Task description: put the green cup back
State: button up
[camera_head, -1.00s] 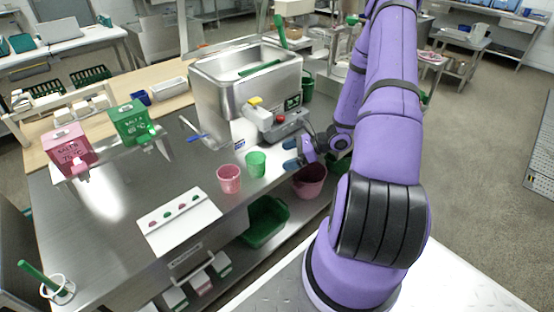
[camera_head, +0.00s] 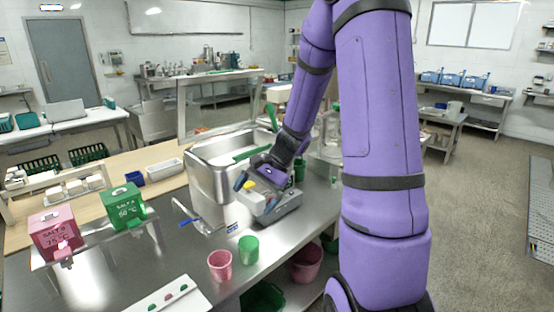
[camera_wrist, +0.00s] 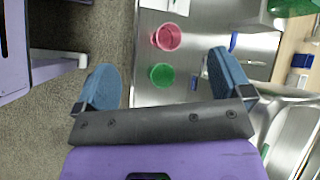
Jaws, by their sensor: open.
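The green cup (camera_head: 248,250) stands upright on the steel bench, just right of a pink cup (camera_head: 220,265). In the wrist view the green cup (camera_wrist: 161,75) shows from above between my fingers, near the bench edge, with the pink cup (camera_wrist: 166,37) beyond it. My gripper (camera_head: 243,182) has blue fingertips and is open, with nothing held. It is raised above the bench in front of the colloid mill, clear of both cups. Its fingers (camera_wrist: 161,62) are wide apart in the wrist view.
A white card with coloured marks (camera_head: 165,297) lies at the front. Pink (camera_head: 56,232) and green (camera_head: 122,207) labelled salt boxes stand at left. A pink bucket (camera_head: 306,264) sits below the bench edge.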

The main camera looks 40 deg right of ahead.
jog(key=s+a+r+n+t+h, duration=0.1)
jog(key=s+a+r+n+h, duration=0.3)
jog(key=s+r, duration=0.5)
jog(key=s+a+r+n+t+h, duration=0.2)
jog(key=s+a+r+n, duration=0.3)
jog(key=s+r+n, duration=0.4)
jog(key=shift+s+a+r+t+h, duration=0.15)
jog(key=shift+s+r+t+h, duration=0.15)
jog(key=shift+r+h, duration=0.6)
jog(key=shift+f, duration=0.1)
